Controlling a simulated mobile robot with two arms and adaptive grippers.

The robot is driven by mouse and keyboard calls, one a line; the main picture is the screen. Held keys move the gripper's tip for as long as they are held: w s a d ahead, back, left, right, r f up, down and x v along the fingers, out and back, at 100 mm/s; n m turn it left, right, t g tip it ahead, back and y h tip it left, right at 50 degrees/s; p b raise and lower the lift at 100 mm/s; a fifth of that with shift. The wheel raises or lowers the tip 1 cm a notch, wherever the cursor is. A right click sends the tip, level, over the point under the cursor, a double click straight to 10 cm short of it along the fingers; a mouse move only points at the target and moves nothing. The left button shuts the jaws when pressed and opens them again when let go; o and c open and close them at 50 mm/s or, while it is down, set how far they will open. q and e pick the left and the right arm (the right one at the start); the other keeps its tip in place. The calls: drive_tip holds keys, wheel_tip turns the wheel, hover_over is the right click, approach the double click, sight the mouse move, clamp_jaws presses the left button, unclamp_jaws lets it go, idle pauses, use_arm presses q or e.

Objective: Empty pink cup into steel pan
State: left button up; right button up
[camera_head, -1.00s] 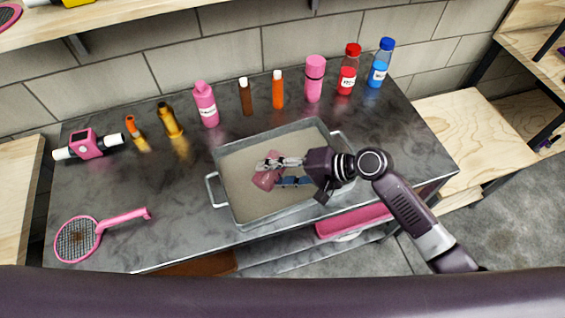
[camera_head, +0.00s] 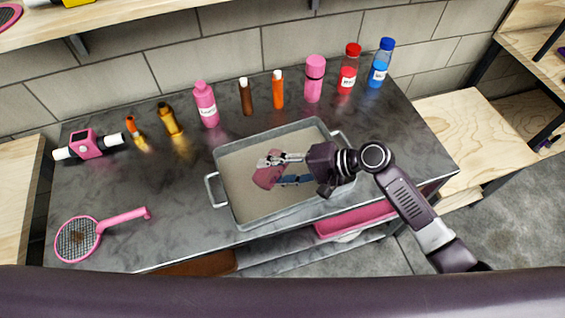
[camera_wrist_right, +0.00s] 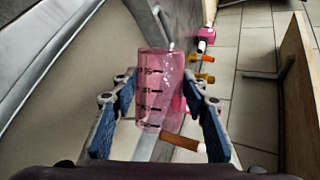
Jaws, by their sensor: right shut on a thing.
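The steel pan (camera_head: 226,198) is a rectangular tray with two side handles on the dark counter. Its floor is beige. The pink cup (camera_head: 266,178) is held tilted over the middle of the pan by my right gripper (camera_head: 283,169). In the right wrist view the cup (camera_wrist_right: 160,90) is translucent pink with dark measuring marks, and it sits between the two blue-padded fingers (camera_wrist_right: 160,108). No contents can be made out inside the cup. My left gripper is not in view.
Along the back of the counter (camera_head: 330,140) stand a pink bottle (camera_head: 206,105), a brown bottle (camera_head: 246,98), an orange bottle (camera_head: 278,90), a pink flask (camera_head: 315,79), a red bottle (camera_head: 348,71) and a blue bottle (camera_head: 380,65). A pink racket (camera_head: 82,238) lies front left.

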drive_tip(key=shift+w+d+r+m+g+y, duration=0.2)
drive_tip(key=shift+w+r+m+g+y, duration=0.2)
drive_tip(key=shift+r+m+g+y, duration=0.15)
idle(1.1)
drive_tip(key=shift+w+d+r+m+g+y+b, duration=0.3)
drive_tip(key=shift+w+m+g+y+b, duration=0.2)
drive_tip(key=shift+m, duration=0.25)
idle(1.0)
drive_tip(key=shift+w+d+r+m+g+y+b, duration=0.25)
drive_tip(key=shift+w+m+g+y+b, duration=0.2)
drive_tip(key=shift+m+b, duration=0.25)
drive_tip(key=shift+w+d+r+m+g+y+b, duration=0.2)
drive_tip(key=shift+w+d+m+g+y+b, duration=0.1)
drive_tip(key=shift+w+m+y+b, duration=0.25)
idle(2.8)
